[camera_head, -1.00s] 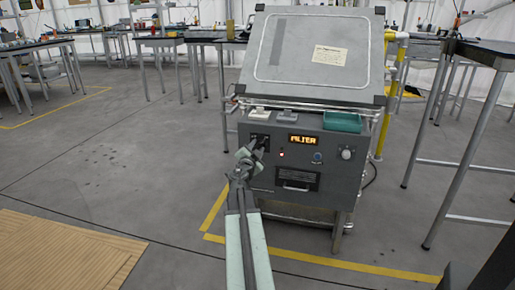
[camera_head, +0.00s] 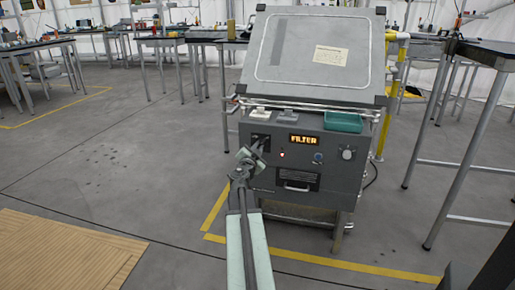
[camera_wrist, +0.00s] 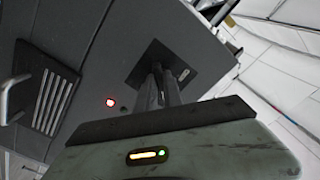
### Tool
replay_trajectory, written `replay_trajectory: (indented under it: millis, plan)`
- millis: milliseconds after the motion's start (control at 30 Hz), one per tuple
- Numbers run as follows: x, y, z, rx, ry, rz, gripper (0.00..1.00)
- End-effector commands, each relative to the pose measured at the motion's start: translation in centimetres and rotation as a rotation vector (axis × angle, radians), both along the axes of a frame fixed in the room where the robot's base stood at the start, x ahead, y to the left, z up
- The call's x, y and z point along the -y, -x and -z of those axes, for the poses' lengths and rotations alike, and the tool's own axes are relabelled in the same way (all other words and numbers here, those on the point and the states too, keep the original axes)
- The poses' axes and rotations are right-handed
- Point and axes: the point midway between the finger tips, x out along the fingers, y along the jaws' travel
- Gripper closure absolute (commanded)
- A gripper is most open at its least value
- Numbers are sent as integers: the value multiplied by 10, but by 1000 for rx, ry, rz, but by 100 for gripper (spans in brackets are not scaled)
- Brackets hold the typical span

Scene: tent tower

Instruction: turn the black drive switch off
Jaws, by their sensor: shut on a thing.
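The black drive switch is at the upper left of the grey cabinet's front panel (camera_head: 325,170). Its black plate (camera_head: 254,138) shows in the head view, and also in the wrist view (camera_wrist: 148,62). My gripper (camera_head: 262,146) reaches up to this plate from below. In the wrist view its two dark fingers (camera_wrist: 163,80) are close together at the plate and shut on the switch. The fingers hide the switch lever, so its position cannot be told.
The display (camera_head: 304,140) reads FILTER. A green tray (camera_head: 343,122) sits on the ledge.

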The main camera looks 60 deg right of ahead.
Motion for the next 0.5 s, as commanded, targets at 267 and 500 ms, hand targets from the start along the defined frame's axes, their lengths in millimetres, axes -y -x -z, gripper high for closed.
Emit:
replay_trajectory:
  millis: [267,500]
  plan:
    - [1,-3,-1,-218,70,-7,100]
    - [1,-3,-1,-437,140,-9,100]
